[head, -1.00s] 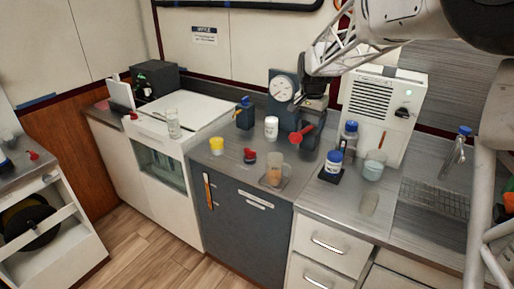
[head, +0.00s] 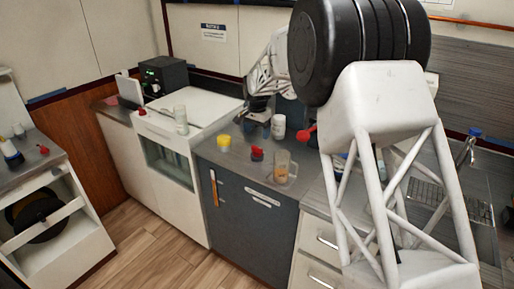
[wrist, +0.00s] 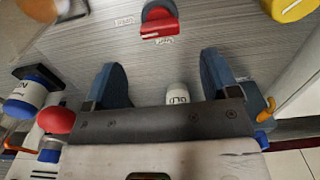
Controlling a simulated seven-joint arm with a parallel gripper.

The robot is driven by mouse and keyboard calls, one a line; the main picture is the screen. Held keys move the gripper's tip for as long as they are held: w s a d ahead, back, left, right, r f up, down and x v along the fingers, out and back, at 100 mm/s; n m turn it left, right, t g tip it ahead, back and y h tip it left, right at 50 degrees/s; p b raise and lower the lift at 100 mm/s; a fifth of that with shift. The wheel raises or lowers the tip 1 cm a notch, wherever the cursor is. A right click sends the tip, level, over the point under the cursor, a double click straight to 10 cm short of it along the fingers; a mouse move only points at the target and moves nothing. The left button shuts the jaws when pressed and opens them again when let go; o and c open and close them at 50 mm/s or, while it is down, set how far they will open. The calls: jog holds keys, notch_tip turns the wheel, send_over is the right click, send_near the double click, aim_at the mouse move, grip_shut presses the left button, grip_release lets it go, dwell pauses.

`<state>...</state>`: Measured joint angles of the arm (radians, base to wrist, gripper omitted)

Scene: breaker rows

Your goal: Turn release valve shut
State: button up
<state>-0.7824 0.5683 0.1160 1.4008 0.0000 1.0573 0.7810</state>
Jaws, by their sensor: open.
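A red knob (head: 257,153) sits on the grey counter. In the head view my gripper (head: 258,119) is behind the knob.
A white bottle (head: 278,127) stands close to the gripper and shows between the fingers (wrist: 177,95). Blue-capped bottles (wrist: 24,98) are at the wrist view's left.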

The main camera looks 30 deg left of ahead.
aim_at(257, 147)
jog(key=shift+f, duration=0.1)
dwell(0.3)
jog(key=shift+f, duration=3.75)
jog(key=shift+c, duration=0.2)
jog(key=c, duration=0.9)
